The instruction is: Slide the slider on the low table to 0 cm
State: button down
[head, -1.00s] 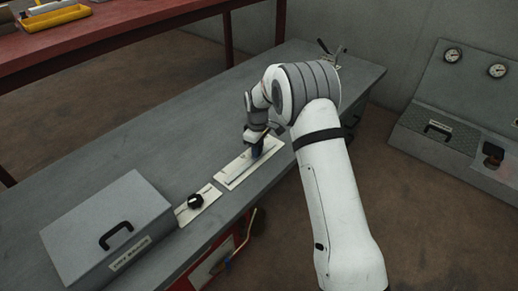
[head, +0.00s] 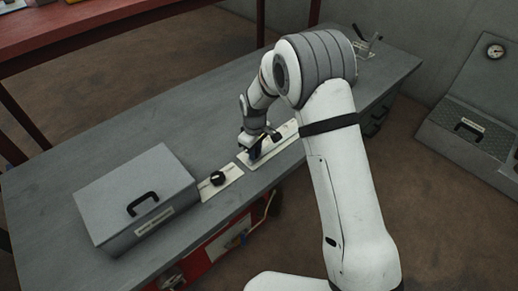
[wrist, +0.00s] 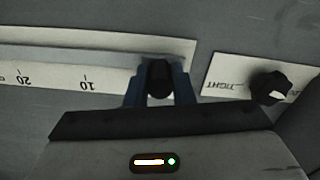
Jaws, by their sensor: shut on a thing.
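The slider's pale scale plate (head: 285,134) lies on the grey low table (head: 110,160). In the wrist view, the plate (wrist: 110,85) shows the marks 10 and 20 upside down at the left. The black slider knob (wrist: 159,78) stands near the right end of the track, well right of the 10 mark. My gripper (wrist: 160,88) is shut on this knob, with a blue finger on each side. In the head view, my gripper (head: 254,152) is at the end of the plate nearest the dial. The 0 mark is hidden.
A black rotary dial (head: 217,177) on its own plate sits just beyond the slider plate's end; it also shows in the wrist view (wrist: 269,86). A grey box with a handle (head: 135,198) stands left of it. A lever fixture (head: 366,44) is at the far end.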

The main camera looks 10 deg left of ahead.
jog(key=c, duration=1.3)
grip_release()
jog(key=shift+s+a, duration=0.25)
jog(key=shift+o, duration=0.2)
jog(key=shift+r, duration=0.15)
jog(key=shift+r, duration=0.25)
notch_tip(320, 180, up, 7)
jog(key=shift+p, duration=1.25)
